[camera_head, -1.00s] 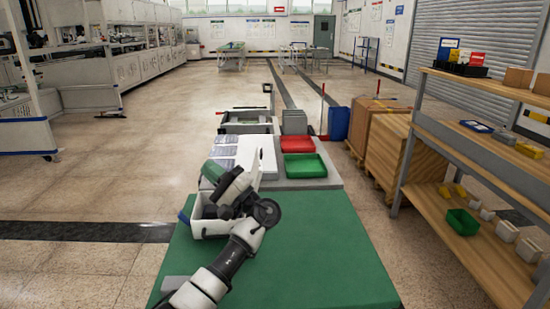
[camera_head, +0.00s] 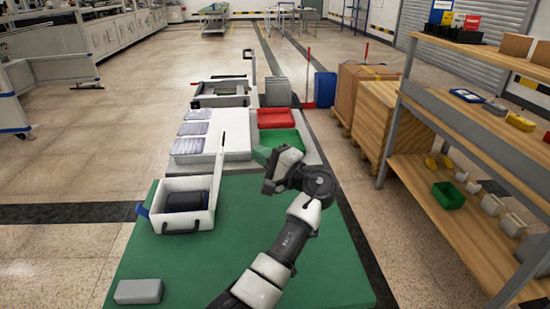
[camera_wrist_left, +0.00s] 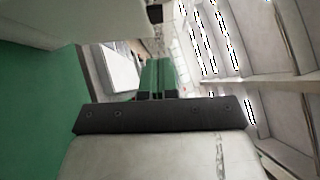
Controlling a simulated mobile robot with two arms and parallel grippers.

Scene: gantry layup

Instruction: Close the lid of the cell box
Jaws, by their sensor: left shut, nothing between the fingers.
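My right gripper is out of view.
A grey block (camera_head: 138,291) lies at the mat's near left corner. Behind the mat are a white tray with silvery packs (camera_head: 190,146), a green bin (camera_head: 277,145) and a red bin (camera_head: 275,118). A wooden shelf (camera_head: 440,120) stands at the right.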

